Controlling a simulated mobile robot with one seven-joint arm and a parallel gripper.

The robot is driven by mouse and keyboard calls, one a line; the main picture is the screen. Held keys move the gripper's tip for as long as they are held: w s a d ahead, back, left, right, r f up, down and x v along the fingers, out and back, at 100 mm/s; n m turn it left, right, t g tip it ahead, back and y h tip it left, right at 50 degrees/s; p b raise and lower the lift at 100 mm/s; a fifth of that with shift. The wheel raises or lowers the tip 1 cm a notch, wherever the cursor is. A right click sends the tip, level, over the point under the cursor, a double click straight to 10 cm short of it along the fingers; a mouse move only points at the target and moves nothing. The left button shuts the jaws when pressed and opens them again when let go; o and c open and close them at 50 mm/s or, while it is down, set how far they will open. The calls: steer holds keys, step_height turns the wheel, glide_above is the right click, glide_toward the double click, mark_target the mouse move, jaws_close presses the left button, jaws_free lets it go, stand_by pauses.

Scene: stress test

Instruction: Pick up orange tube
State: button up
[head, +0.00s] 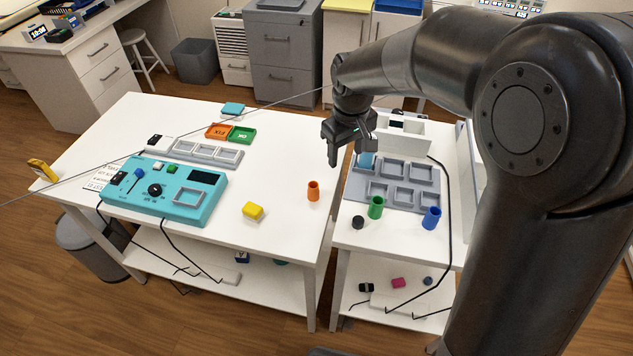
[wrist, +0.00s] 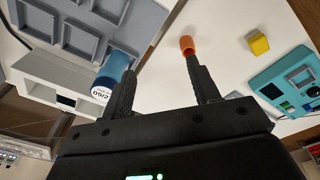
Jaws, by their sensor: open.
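The orange tube (head: 313,191) stands upright on the left white table (head: 285,215), near its right edge. My gripper (head: 347,160) is open, above and to the right of the tube in the head view, around the gap between the two tables. In the wrist view the orange tube (wrist: 187,45) shows just past the tip of the right finger. I cannot tell from it how far apart they are, but in the head view they are clearly apart. The open fingers (wrist: 160,80) have nothing between them.
The right table holds a grey tray (head: 392,184), a green tube (head: 376,207), a blue tube (head: 432,217) and a black cap (head: 358,222). A yellow block (head: 253,211) and a teal device (head: 165,190) are left of the orange tube.

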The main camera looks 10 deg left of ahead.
steer(key=n+g, duration=0.1)
steer(key=n, duration=0.1)
glide_toward(313, 190)
steer(key=w, duration=0.1)
step_height(313, 190, down, 6)
steer(key=shift+w+f, duration=0.15)
steer(key=shift+f, duration=0.1)
steer(key=f, duration=0.5)
steer(key=shift+w+a, duration=0.1)
steer(key=shift+a, duration=0.15)
steer(key=shift+c, duration=0.2)
steer(key=c, duration=1)
